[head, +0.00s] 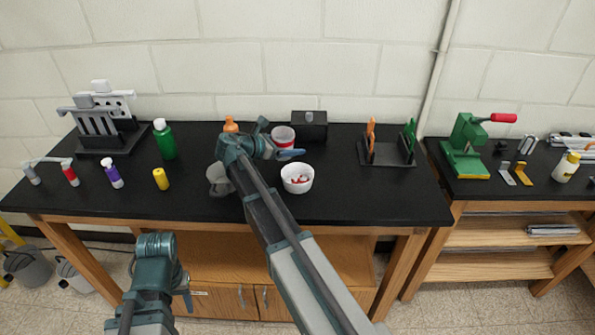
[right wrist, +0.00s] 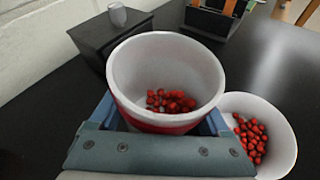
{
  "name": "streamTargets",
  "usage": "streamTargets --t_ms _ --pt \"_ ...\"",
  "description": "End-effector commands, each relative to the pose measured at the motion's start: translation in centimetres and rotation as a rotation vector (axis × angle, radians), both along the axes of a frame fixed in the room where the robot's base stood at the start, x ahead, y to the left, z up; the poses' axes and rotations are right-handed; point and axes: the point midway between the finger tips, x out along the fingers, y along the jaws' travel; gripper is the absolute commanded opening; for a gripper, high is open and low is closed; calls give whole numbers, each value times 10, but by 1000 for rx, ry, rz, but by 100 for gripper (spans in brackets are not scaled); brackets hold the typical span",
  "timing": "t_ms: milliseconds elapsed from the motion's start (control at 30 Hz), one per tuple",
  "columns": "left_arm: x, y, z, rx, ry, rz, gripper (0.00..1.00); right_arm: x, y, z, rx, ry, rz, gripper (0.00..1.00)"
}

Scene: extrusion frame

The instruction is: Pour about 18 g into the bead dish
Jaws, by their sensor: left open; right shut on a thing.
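My right gripper (head: 277,141) is shut on a cup (head: 283,133), white inside and red outside, held above the black table. In the right wrist view the cup (right wrist: 165,75) has a small heap of red beads at its bottom; whether it tilts slightly I cannot tell. The white bead dish (head: 298,184) stands on the table just in front of the cup, to its right. The dish also shows in the right wrist view (right wrist: 283,150) with several red beads in it. My left gripper (head: 186,292) is open, low in front of the table, its fingers only partly visible.
A black box (head: 310,127) stands behind the cup. A grey vessel (head: 217,181) is partly hidden by my right arm. A tool rack (head: 388,157) stands right. Table between dish and rack is clear.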

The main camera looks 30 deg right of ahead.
Motion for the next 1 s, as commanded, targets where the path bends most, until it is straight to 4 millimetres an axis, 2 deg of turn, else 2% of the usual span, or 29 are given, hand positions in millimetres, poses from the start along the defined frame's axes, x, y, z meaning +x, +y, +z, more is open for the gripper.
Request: streamTargets --t_ms 67,400,1000 --pt "0 0 6 0 0 0 50 -4 0 7 -1 -40 1 21" --pt "0 0 2 0 0 0 50 -12 0 10 -9 -209 2 21" --pt "0 0 3 0 0 0 50 -32 1 29 -19 -508 1 21"
